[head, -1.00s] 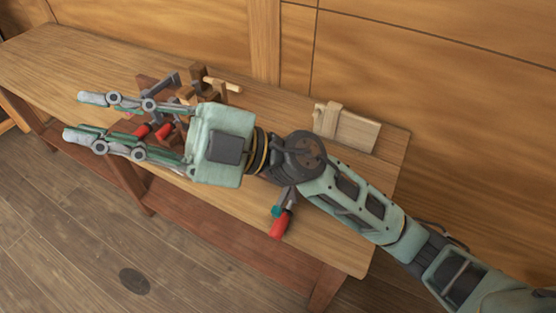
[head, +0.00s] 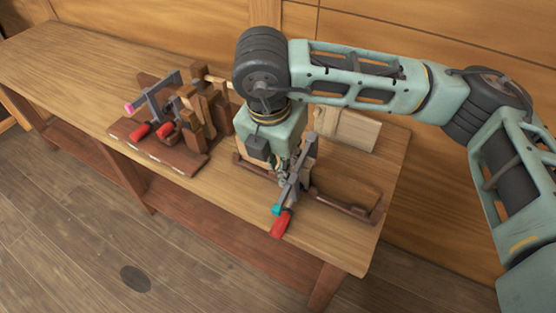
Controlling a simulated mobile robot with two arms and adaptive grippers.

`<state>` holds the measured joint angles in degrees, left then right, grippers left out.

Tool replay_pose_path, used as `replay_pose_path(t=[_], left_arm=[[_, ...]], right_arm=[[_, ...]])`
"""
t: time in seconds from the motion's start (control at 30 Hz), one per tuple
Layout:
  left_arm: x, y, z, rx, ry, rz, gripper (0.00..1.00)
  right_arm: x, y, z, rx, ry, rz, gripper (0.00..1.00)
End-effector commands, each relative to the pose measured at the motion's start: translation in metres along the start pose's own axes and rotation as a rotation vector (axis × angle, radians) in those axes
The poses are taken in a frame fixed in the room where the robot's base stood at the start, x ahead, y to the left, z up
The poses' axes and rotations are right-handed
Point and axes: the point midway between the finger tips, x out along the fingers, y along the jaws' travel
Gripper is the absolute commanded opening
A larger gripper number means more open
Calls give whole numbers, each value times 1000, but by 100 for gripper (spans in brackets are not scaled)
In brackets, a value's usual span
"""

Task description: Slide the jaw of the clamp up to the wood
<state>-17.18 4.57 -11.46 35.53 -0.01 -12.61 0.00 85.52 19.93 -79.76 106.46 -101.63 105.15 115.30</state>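A clamp with a grey bar (head: 293,184), a teal part (head: 277,210) and a red handle (head: 280,226) stands near the front edge of the bench, its handle towards me. I cannot tell which part of the clamp touches the wood. My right gripper (head: 276,168) points down just left of and behind the clamp bar. Its fingers are mostly hidden by its palm and the clamp, so its opening does not show. My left gripper is not in view.
A brown rack (head: 165,152) holding more red-handled clamps (head: 141,131) stands to the left on the bench (head: 75,62). A pale wood block (head: 346,130) lies at the back right, near the wall. The far left of the bench is clear.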

Motion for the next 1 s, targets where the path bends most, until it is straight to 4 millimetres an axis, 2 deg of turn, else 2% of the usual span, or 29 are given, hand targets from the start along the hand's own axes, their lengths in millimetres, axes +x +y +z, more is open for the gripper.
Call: replay_pose_path(t=[0.27,0.67,1.0], left_arm=[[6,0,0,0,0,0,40],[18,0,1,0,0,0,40],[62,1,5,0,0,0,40]], right_arm=[[21,0,-2,-3,5,1,19],[69,0,-2,-3,7,1,19],[108,1,-3,-3,6,4,19]])
